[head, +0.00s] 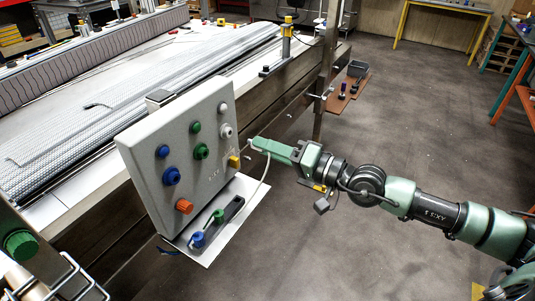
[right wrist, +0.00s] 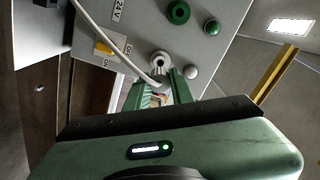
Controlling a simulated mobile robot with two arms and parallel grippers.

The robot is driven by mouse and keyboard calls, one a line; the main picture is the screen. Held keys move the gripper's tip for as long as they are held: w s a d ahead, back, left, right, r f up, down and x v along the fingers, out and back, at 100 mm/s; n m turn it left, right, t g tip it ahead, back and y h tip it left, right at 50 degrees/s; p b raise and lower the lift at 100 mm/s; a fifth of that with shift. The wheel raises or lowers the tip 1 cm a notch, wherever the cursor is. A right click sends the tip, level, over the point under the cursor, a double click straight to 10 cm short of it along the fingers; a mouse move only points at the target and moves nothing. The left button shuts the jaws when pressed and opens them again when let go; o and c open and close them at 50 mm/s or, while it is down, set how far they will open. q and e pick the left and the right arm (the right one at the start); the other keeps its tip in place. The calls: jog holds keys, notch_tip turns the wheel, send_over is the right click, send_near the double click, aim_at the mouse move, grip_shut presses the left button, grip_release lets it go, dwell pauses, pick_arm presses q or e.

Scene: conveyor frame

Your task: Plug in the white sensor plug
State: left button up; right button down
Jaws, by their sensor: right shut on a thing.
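My right gripper (head: 254,144) is shut on the white sensor plug beside the right edge of the grey panel (head: 143,150). The plug's body is mostly hidden between the fingers. Its white cable (head: 264,172) hangs from the gripper to the shelf below and shows in the right wrist view (right wrist: 112,42). The white socket (head: 225,131) is on the panel's right side, left of the fingertips. In the right wrist view the white socket (right wrist: 159,62) is just beyond the fingertips (right wrist: 160,84). I cannot tell whether the plug touches it. My left gripper is not in view.
The panel also has a green socket (head: 201,151), a blue socket (head: 171,176), an orange knob (head: 183,207) and a yellow switch (head: 233,162). The conveyor (head: 150,85) lies behind.

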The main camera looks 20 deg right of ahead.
aim_at(249, 140)
jog(key=shift+d+r, duration=0.1)
jog(key=shift+d, duration=0.05)
jog(key=p+x, duration=0.1)
jog(key=x, duration=0.2)
jog(key=shift+p, duration=0.35)
jog(key=shift+x, duration=0.75)
jog(key=shift+w+a, duration=0.3)
dwell(0.6)
jog(key=shift+x, duration=0.85)
